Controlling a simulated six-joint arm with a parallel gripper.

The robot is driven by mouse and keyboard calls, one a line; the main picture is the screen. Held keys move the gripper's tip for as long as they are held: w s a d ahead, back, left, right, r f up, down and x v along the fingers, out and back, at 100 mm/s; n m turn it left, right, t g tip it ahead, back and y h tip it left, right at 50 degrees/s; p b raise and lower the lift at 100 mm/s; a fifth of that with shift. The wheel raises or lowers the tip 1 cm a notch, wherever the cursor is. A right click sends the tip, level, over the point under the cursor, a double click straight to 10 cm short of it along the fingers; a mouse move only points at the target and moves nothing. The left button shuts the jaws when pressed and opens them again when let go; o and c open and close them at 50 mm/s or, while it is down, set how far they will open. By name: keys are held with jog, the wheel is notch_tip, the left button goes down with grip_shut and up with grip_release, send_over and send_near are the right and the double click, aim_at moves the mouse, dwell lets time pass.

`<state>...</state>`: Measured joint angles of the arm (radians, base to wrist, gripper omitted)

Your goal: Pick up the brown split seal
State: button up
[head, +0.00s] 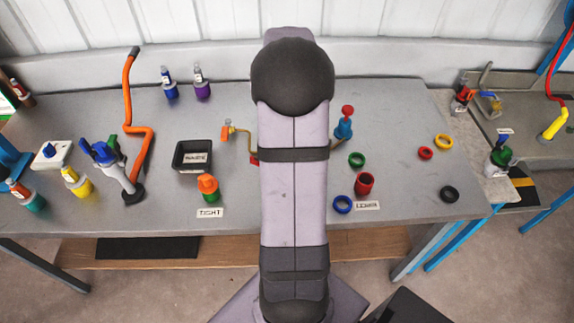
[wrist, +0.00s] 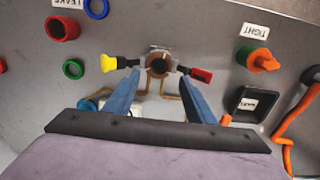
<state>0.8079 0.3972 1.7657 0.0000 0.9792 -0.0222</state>
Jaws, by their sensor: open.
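A brown ring with a dark centre (wrist: 159,65), which looks like the brown split seal, sits in the middle of the wrist view. It lies between a yellow handle (wrist: 109,64) and a red handle (wrist: 201,75); a split in it is too small to make out. My gripper (wrist: 160,78) is open, its two blue fingers apart on either side of the line to the ring. Nothing shows between the fingers, and I cannot tell how far above the ring they are. In the head view my arm hides the ring and the gripper.
A red cup (head: 365,184), a blue ring (head: 342,204) and a green ring (head: 356,159) lie right of my arm. A black bin (head: 193,171) and an orange-topped green fitting (head: 208,188) stand to the left. A bent orange pipe (head: 139,125) stands further left.

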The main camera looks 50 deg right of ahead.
jog(key=shift+s+d+f+p, duration=0.1)
jog(key=shift+f+p, duration=0.75)
jog(key=shift+f, duration=1)
jog(key=shift+s+f+p, duration=0.1)
jog(key=shift+f+p, duration=0.7)
jog(key=shift+f, duration=1)
jog(key=shift+c, duration=0.5)
jog(key=c, duration=0.7)
